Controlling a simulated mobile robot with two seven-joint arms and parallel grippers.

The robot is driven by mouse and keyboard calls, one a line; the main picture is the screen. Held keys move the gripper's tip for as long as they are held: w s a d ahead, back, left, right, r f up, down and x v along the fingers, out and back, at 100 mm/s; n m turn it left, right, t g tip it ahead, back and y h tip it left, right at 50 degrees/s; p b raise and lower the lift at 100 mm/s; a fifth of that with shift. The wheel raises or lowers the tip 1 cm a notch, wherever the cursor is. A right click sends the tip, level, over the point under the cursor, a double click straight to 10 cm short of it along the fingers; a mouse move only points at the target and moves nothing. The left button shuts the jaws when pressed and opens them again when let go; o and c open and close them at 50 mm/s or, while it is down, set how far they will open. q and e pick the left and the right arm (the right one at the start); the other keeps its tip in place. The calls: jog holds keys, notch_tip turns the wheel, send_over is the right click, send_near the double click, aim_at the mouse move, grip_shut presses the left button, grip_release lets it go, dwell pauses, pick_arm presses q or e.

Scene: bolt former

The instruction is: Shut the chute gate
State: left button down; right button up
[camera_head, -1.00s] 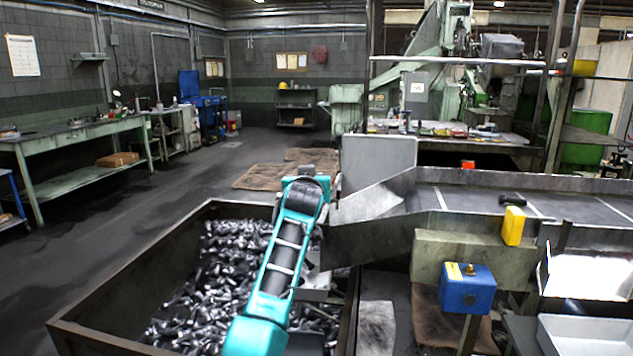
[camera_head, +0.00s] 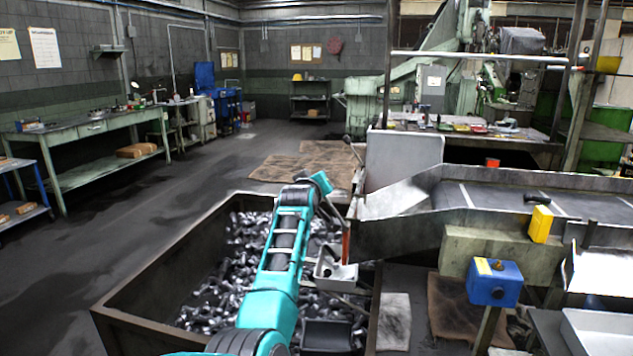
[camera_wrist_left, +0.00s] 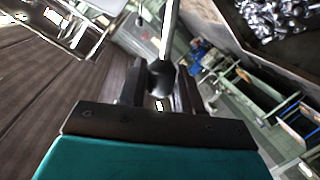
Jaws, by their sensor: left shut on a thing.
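My left gripper (camera_wrist_left: 160,92) is shut on a dark round knob (camera_wrist_left: 160,72) in the left wrist view. A pale metal lever rod (camera_wrist_left: 168,30) runs upward from the knob. In the head view my left arm reaches over the bolt bin to the near-left side of the metal chute (camera_head: 395,200). My arm hides much of the hand there, and the grip itself is not clear. A reddish upright bar (camera_head: 346,243) stands by the chute's mouth. I cannot tell from these views how far the gate is open. My right gripper is not in view.
The bolt bin (camera_head: 150,280) stands under my arm with many loose bolts inside. A conveyor (camera_head: 480,197) leads to the chute from the right. A blue box on a post (camera_head: 495,283) and a yellow block (camera_head: 541,224) stand at the right. The floor at left is clear.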

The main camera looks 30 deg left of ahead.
pick_arm(q)
jog(key=shift+a+r, duration=0.1)
jog(key=c, duration=0.9)
grip_release()
jog(key=shift+o, duration=0.2)
jog(key=shift+s, duration=0.1)
jog(key=v, duration=1.2)
jog(key=shift+s+d+p, duration=0.2)
jog(key=shift+s+p, duration=0.1)
